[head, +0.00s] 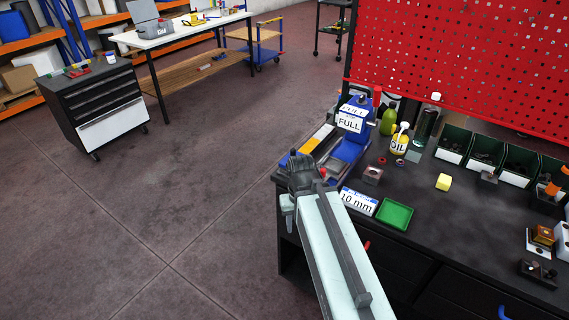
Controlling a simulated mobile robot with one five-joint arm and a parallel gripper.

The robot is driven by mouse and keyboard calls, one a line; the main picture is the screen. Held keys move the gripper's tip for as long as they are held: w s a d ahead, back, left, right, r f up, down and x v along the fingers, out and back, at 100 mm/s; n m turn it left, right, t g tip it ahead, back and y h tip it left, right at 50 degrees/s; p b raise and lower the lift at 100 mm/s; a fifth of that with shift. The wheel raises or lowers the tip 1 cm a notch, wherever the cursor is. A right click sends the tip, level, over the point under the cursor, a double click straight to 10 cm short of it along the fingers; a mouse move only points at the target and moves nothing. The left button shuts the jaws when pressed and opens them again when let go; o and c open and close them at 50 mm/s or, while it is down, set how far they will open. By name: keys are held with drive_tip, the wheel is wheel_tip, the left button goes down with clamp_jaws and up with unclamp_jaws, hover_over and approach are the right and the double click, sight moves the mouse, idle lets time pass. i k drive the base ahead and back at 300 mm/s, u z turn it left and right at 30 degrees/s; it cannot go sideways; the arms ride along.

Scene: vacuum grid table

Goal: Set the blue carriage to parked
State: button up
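A blue carriage-like part (345,152) stands on a blue machine at the table's far left corner, with a white "FULL" sign (349,123) above it. A yellow and grey strip (318,138) lies along the machine's left side. My gripper (288,212) hangs at the table's left edge, left of and nearer than the carriage. It looks apart from the carriage. Its fingers are too small to tell whether they are open. No "parked" marking is readable.
The dark table (430,225) carries a "10 mm" sign (358,202), a green tray (394,214), a yellow block (444,182) and an oil bottle (399,142). Several bins stand below the red pegboard (460,60). Floor at left is free up to a drawer cabinet (95,100).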

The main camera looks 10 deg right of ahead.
sight(293, 152)
drive_tip(key=u, duration=1.1)
drive_tip(key=i, duration=0.45)
drive_tip(key=u, duration=0.85)
